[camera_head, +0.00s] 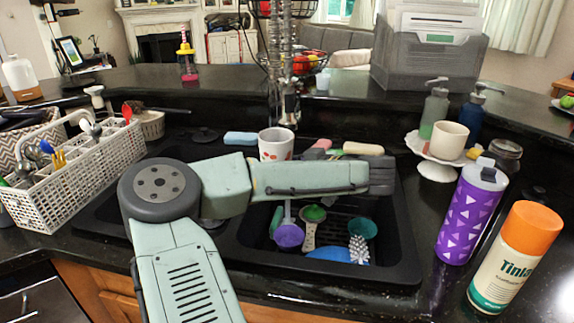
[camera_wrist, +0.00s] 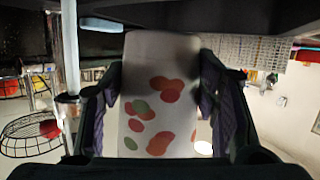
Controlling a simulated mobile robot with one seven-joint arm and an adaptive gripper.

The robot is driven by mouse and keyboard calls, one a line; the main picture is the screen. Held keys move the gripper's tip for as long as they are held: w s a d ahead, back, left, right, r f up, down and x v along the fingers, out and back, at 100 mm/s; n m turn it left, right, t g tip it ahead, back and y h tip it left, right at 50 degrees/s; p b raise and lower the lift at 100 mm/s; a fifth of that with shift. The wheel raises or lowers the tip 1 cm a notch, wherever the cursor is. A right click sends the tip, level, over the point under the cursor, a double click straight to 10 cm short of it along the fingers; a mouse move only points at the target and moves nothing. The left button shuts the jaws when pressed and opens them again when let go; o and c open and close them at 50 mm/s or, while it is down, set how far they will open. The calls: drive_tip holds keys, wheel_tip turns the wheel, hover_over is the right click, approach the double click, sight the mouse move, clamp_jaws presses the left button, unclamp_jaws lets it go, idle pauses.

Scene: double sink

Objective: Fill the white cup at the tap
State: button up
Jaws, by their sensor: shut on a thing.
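The white cup (camera_head: 276,144) with red and green spots stands out behind my forearm in the head view, over the back of the double sink (camera_head: 405,235). It looks upright; its lower part is hidden by my arm. In the wrist view, which looks upside down, my gripper (camera_wrist: 158,85) is shut on the cup (camera_wrist: 145,128), one finger on each side. The chrome tap (camera_head: 275,60) with its coiled neck rises behind the cup; its head (camera_head: 290,103) shows just above the rim. I cannot tell whether the head is directly over the cup. I see no water running.
A white utensil basket (camera_head: 90,165) stands left. Brushes and scoops (camera_head: 310,225) lie in the right basin. A plain cream cup (camera_head: 449,140) sits on a white stand. A purple bottle (camera_head: 470,215) and an orange-capped can (camera_head: 515,258) stand right. A fruit basket (camera_head: 300,65) is behind.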

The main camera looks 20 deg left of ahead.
sight(289, 155)
drive_tip(key=shift+r, duration=1.9)
drive_tip(key=shift+s+f, duration=0.1)
drive_tip(key=shift+f, duration=0.05)
